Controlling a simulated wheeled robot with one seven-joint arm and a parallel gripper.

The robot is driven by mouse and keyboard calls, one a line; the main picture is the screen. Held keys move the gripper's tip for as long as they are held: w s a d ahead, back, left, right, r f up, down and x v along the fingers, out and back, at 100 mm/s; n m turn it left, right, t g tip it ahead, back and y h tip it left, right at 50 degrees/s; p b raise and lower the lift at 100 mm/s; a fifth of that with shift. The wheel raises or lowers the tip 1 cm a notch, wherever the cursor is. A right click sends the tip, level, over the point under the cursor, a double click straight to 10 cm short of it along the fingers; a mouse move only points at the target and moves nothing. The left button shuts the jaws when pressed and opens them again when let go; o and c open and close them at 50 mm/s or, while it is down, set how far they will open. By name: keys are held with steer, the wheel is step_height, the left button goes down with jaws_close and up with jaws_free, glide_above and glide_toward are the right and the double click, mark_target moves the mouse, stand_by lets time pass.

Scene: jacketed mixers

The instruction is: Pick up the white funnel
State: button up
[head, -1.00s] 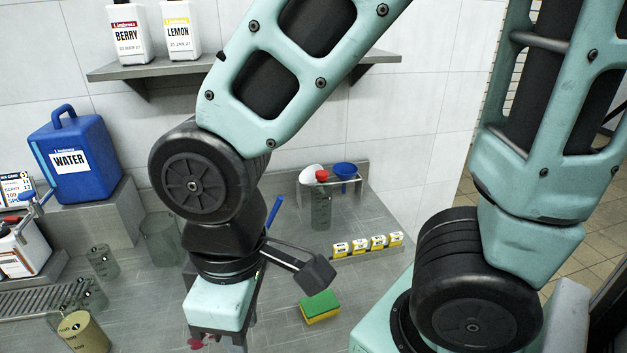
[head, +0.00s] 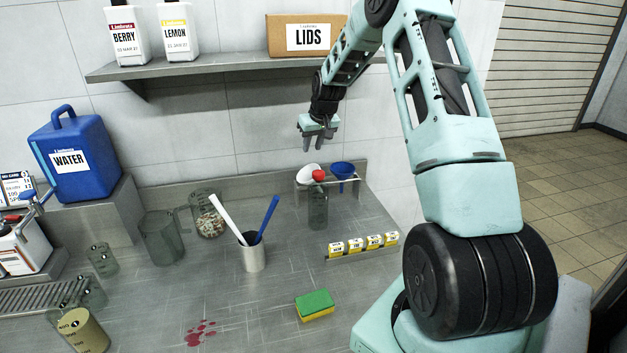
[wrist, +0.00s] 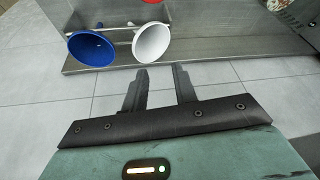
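The white funnel (head: 307,174) sits in a small metal rack (head: 328,182) at the back of the steel counter, left of the blue funnel (head: 344,169). In the wrist view the white funnel (wrist: 152,42) is just beyond the fingertips, with the blue funnel (wrist: 91,49) to its left. My gripper (head: 320,142) hangs above the rack near the wall. In the wrist view my gripper (wrist: 159,70) has its two fingers apart with nothing between them. The lower part of the white funnel is hidden in the head view.
A row of small yellow-and-white boxes (head: 364,245) and a sponge (head: 315,305) lie nearer. A cup with spatulas (head: 252,254) stands left. The shelf (head: 215,66) holds a LIDS box (head: 305,37).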

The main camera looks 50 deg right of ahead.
steer(key=d, duration=0.4)
steer(key=p, duration=0.6)
glide_toward(304, 176)
steer(key=shift+m, duration=0.3)
steer(key=shift+s+d+f, duration=0.1)
steer(key=shift+d+f, duration=0.5)
steer(key=shift+f, duration=0.25)
steer(key=shift+s+d+f, duration=0.1)
steer(key=shift+d+f, duration=0.5)
steer(key=shift+f, duration=0.3)
steer(key=shift+s+d+f, duration=0.1)
steer(key=shift+d+f, duration=0.55)
steer(key=shift+f, duration=0.2)
jaws_close()
